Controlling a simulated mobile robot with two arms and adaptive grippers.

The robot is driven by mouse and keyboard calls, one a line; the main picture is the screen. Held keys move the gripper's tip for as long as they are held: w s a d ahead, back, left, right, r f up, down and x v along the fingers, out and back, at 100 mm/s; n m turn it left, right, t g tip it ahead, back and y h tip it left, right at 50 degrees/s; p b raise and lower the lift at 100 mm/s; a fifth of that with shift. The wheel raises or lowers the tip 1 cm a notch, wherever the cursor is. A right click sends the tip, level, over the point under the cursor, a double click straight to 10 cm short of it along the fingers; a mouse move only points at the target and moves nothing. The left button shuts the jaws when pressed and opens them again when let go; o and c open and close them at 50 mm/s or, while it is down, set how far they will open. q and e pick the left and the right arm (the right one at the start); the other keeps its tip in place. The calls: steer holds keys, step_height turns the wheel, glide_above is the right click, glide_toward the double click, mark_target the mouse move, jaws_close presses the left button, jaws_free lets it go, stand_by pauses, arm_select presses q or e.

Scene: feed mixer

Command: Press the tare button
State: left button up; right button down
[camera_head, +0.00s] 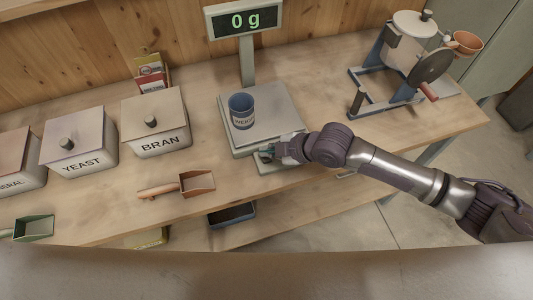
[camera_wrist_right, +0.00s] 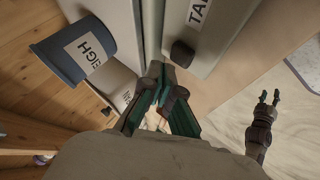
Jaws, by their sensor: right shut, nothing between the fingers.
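The scale (camera_head: 284,104) stands on the bench, and its display (camera_head: 245,20) on a post reads 0 g. A blue cup (camera_head: 241,112) labelled WEIGH stands upright on its pan; it also shows in the right wrist view (camera_wrist_right: 65,58). The tare button (camera_wrist_right: 181,53) is a dark knob beside a partly cut-off label on the scale's front section. My right gripper (camera_head: 267,152) is shut and empty at the front of the scale. In the right wrist view its fingertips (camera_wrist_right: 160,74) are close beside the button; contact cannot be told. My left gripper (camera_wrist_right: 270,98) shows there with fingers apart.
Lidded boxes marked BRAN (camera_head: 158,120) and YEAST (camera_head: 79,143) stand left of the scale. A brown scoop (camera_head: 196,183) lies in front of them, and a green scoop (camera_head: 34,227) lies further left. A hand-cranked mixer (camera_head: 407,50) stands at the right.

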mark_target(268, 159)
step_height(268, 159, up, 5)
steer(key=p, duration=0.4)
steer(key=shift+p, duration=0.4)
stand_by(0.8)
